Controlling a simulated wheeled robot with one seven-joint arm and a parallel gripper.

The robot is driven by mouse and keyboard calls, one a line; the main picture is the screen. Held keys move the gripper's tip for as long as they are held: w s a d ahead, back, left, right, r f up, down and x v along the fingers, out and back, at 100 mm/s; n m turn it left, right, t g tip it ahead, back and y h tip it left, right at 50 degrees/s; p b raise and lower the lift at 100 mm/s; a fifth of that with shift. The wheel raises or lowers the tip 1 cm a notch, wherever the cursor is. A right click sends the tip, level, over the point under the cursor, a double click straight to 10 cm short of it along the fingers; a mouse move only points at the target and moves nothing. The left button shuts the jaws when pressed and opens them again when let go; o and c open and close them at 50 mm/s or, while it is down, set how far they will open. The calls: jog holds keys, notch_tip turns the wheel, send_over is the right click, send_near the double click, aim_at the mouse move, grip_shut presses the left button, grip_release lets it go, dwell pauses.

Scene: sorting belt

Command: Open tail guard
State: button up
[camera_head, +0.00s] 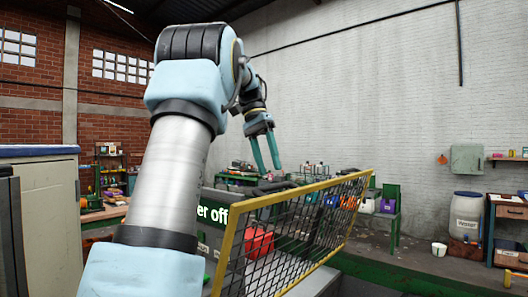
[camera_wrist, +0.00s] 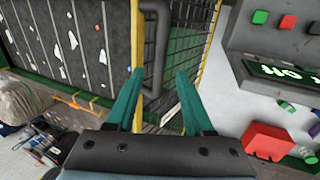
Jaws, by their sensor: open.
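The tail guard (camera_head: 300,225) is a yellow-framed black mesh panel at the lower middle of the head view. In the wrist view its mesh (camera_wrist: 182,40) and yellow frame run up the middle. A dark bar-shaped handle (camera_wrist: 154,55) stands beside the yellow post there. My gripper (camera_head: 272,152) points down above the guard's top edge in the head view. In the wrist view my gripper (camera_wrist: 158,103) is open, its two teal fingers apart. The handle lies between the fingers in the picture, with no contact visible. I cannot tell its distance or how far the guard stands open.
A dark belt (camera_wrist: 80,45) with pale scraps lies left of the guard in the wrist view. A control panel (camera_wrist: 280,45) with coloured buttons is at upper right, with a red container (camera_wrist: 267,141) below. A blue-lidded barrel (camera_head: 466,216) and shelf stand at the far right.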

jog(key=shift+v, duration=2.4)
